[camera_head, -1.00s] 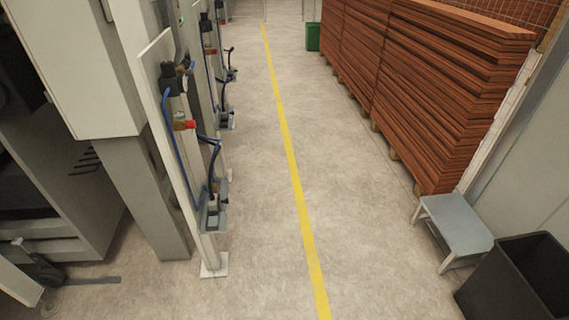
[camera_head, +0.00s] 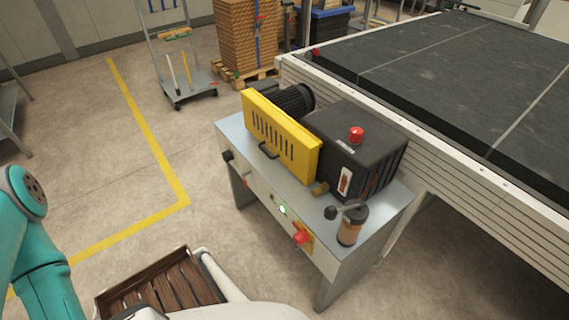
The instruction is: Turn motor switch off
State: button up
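A motor unit stands on a grey metal bench (camera_head: 222,128) in the middle. It has a yellow slotted guard (camera_head: 283,138), a dark ribbed motor (camera_head: 296,99) and a black box (camera_head: 356,138). A white plate with a red switch (camera_head: 345,181) is on the box's near side. A red knob on a yellow plate (camera_head: 300,238) and a lit green lamp (camera_head: 282,210) are on the bench front. No readable label shows which one is the motor switch. The switch position is too small to tell. My teal arm shows at the left; my gripper is not in view.
A red button (camera_head: 356,134) tops the black box. A crank handle with a brown grip (camera_head: 349,226) stands at the bench's right corner. A long black conveyor (camera_head: 450,65) lies behind right. A trolley (camera_head: 190,86) stands at the back. The floor left of the bench is clear.

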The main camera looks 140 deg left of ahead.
aim_at(301, 237)
jog(key=k+u, duration=0.1)
jog(key=u, duration=3.35)
jog(key=k+l+z, duration=0.1)
jog(key=k+z, duration=0.4)
jog(key=k, duration=0.4)
